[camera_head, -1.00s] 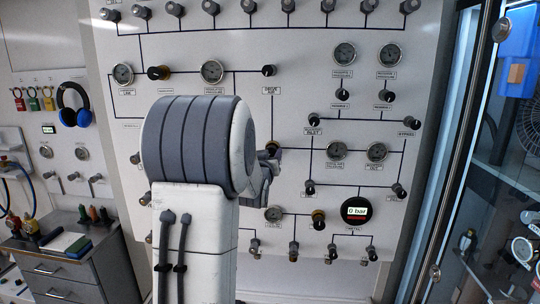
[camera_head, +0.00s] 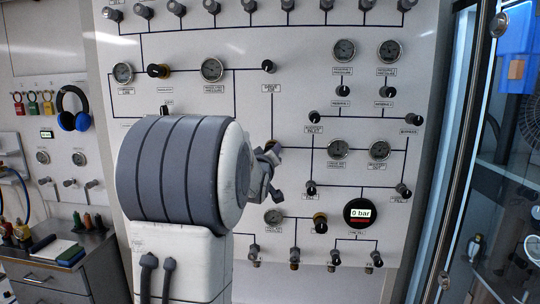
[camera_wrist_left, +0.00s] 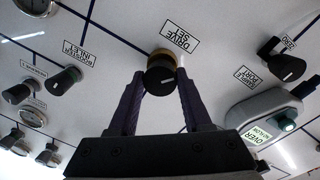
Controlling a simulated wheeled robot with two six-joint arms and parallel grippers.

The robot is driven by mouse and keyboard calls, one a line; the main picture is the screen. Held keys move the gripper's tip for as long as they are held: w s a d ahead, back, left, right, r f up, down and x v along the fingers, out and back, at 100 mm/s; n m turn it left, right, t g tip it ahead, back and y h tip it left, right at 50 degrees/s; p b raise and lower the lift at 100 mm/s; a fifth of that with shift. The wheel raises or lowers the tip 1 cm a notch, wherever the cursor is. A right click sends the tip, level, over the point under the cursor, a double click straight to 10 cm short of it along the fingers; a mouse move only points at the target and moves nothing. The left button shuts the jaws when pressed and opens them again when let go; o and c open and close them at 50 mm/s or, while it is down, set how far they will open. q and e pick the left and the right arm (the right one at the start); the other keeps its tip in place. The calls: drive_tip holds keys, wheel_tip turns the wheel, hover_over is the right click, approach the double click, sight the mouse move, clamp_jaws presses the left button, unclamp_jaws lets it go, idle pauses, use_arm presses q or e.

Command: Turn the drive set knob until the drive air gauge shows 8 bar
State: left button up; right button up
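The drive set knob (camera_wrist_left: 159,79) is a black knob on a brass collar, under its DRIVE SET label (camera_wrist_left: 180,38) in the left wrist view. My left gripper (camera_wrist_left: 161,82) has one finger on each side of this knob; whether the fingers touch it is unclear. In the head view my left gripper (camera_head: 264,172) is at the panel, just below the brass collar (camera_head: 272,145), and my arm hides part of the panel. A round black display (camera_head: 361,213) reads 0 bar. I cannot read which dial is the drive air gauge. My right gripper is not in view.
A dial gauge (camera_head: 338,150) and several others sit on the white panel among black knobs. A glass door frame (camera_head: 462,140) stands right of the panel.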

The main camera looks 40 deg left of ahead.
use_arm(q)
drive_tip(key=o, duration=0.3)
drive_tip(key=shift+s+a+f, duration=0.1)
drive_tip(key=shift+b+v, duration=2.15)
drive_tip(key=shift+v, duration=3.1)
